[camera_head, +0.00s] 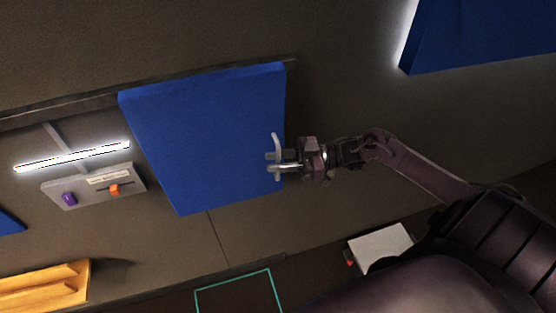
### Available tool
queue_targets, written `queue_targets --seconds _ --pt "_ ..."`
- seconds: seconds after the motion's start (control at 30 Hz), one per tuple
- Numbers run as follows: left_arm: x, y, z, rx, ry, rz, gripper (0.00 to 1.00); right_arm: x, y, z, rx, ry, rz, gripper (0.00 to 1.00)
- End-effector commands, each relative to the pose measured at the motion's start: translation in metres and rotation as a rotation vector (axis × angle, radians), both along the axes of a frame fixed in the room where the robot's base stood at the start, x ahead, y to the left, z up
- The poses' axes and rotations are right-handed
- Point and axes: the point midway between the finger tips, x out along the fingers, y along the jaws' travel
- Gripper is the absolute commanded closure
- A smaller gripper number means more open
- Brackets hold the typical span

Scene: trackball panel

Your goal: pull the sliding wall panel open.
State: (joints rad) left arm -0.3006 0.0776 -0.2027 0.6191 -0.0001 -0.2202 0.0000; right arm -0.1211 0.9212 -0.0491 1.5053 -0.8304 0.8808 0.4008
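The sliding wall panel is most likely the large blue slab (205,130) at the middle of the view, hanging tilted under a dark rail. A pale curved handle (276,140) stands near its right edge. My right gripper (274,162) reaches in from the right, and its fingertips overlap the handle in the picture. I cannot tell whether the fingers are closed on the handle or only beside it. My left gripper is not in view.
A grey control box (90,187) with purple and orange knobs sits left of the panel, below a bright light bar (72,157). A yellow shelf (45,286) is at lower left. A white box (380,246) is at lower right. Another blue slab (480,35) is at upper right.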

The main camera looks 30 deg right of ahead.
Motion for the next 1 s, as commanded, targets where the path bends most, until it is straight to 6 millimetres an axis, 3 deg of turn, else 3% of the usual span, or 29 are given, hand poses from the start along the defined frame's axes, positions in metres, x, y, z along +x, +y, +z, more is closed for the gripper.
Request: queue_targets --seconds 0.5,1.0 --pt "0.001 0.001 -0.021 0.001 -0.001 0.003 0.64 -0.033 -0.063 -0.003 -0.003 0.004 -0.001 0.75" --pt "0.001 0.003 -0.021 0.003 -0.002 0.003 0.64 -0.035 -0.069 0.000 -0.001 0.000 0.000 0.75"
